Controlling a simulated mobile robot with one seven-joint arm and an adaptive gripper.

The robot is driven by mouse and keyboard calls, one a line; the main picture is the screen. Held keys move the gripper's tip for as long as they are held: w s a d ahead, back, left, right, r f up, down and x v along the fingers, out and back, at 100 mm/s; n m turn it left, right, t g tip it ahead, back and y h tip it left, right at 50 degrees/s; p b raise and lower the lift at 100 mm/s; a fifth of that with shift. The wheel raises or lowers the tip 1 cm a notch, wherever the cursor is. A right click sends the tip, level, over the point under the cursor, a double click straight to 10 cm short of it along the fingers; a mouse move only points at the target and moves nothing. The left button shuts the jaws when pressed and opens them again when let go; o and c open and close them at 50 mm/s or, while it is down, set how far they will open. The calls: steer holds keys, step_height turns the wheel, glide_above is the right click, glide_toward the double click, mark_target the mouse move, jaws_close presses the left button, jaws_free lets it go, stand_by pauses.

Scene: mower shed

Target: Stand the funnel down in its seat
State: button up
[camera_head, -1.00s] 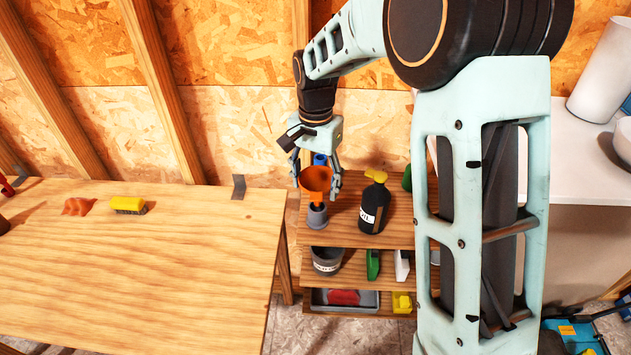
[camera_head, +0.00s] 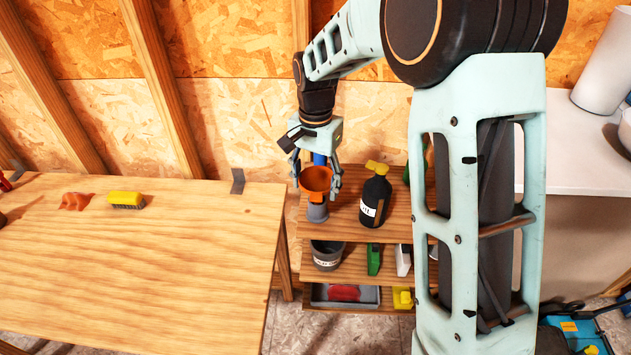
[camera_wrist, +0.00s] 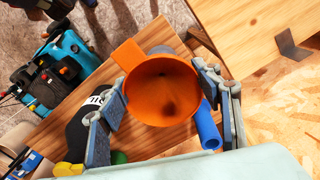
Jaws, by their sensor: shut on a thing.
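The orange funnel (camera_head: 316,181) is between the fingers of my gripper (camera_head: 316,178), which is shut on it over the top shelf. Its wide mouth faces up, and the wrist view looks down into the funnel (camera_wrist: 163,92) between the two grey fingers (camera_wrist: 165,105). A grey cup-like seat (camera_head: 317,213) stands on the shelf directly below the funnel. In the head view the funnel's lower end meets or overlaps the seat's top. I cannot tell how deep the spout is inside it. In the wrist view the funnel hides most of the seat.
A black oil bottle (camera_head: 374,203) with a yellow top stands close right of the funnel. A blue tube (camera_wrist: 207,127) is close behind. Lower shelves hold a grey pot (camera_head: 327,257) and a tray (camera_head: 318,295). The wooden table (camera_head: 150,260) at left is mostly clear.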

steer(key=shift+f+b, duration=1)
steer(key=shift+f, duration=0.5)
steer(key=o, duration=1.1)
step_height(320, 180, up, 12)
steer(key=shift+r, duration=0.1)
steer(key=shift+w, duration=0.15)
